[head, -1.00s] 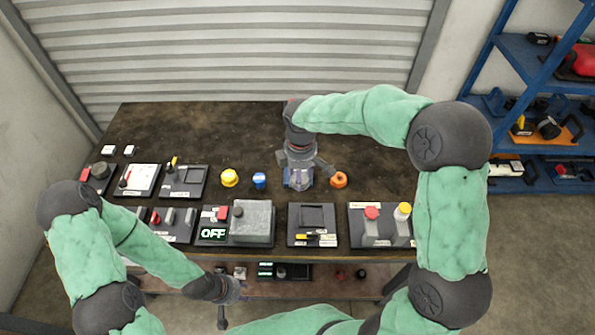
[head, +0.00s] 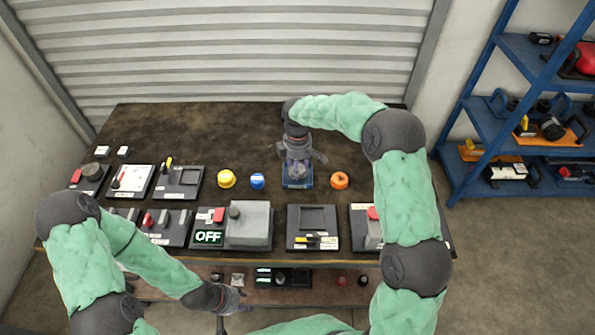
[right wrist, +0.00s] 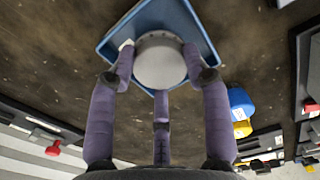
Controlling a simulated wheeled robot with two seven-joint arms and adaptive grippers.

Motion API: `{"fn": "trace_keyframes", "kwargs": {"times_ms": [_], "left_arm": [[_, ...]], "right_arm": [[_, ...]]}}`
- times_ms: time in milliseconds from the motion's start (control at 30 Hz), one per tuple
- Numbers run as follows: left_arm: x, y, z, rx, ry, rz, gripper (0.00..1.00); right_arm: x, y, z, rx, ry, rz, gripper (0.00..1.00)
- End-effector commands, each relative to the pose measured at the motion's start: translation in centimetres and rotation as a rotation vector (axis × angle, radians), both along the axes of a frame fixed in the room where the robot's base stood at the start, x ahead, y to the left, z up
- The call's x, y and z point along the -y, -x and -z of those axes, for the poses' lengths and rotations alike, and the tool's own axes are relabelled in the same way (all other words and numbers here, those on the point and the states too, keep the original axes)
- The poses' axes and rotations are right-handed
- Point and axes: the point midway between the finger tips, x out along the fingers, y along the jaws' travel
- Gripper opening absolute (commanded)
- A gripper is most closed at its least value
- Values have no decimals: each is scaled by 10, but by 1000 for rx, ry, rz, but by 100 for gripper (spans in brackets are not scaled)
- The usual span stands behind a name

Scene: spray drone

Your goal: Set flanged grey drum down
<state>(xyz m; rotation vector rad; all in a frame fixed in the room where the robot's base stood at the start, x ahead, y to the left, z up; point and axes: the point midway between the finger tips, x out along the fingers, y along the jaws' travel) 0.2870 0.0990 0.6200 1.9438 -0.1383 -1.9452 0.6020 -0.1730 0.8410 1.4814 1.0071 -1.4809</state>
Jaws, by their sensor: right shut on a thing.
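The flanged grey drum (right wrist: 160,62) shows in the right wrist view as a round grey top between the purple fingers. My right gripper (head: 297,172) is shut on it, pointing down over a small blue tray (head: 298,185). The tray also shows in the right wrist view (right wrist: 118,38), behind the drum. Whether the drum's base touches the tray is hidden. In the head view the gripper covers most of the drum. My left gripper (head: 232,298) is low, in front of the table edge, away from the drum; its jaws are too small to read.
An orange round object (head: 339,180) stands just right of the tray. A blue cap (head: 258,181) and a yellow one (head: 226,179) stand to its left. A black station with a square recess (head: 312,220) lies in front. The table behind is clear.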

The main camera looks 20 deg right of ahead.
Motion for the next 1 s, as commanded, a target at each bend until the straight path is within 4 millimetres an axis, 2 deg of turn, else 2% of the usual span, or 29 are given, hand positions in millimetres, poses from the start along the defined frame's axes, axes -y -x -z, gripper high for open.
{"fn": "trace_keyframes", "kwargs": {"times_ms": [33,100,500,533,567,867,1000], "left_arm": [[0,0,9,-1,0,0,40],[0,0,12,-1,0,0,40],[0,0,11,0,0,0,40],[0,0,11,0,0,0,40],[0,0,11,0,0,0,40],[0,0,11,-1,0,0,40],[0,0,8,-1,0,0,40]], "right_arm": [[0,0,13,-1,0,0,16],[0,0,18,0,0,0,16],[0,1,20,0,1,0,16],[0,1,20,0,1,0,55],[0,0,20,0,0,0,59],[0,0,19,0,0,0,59],[0,0,11,1,-1,1,59]]}}
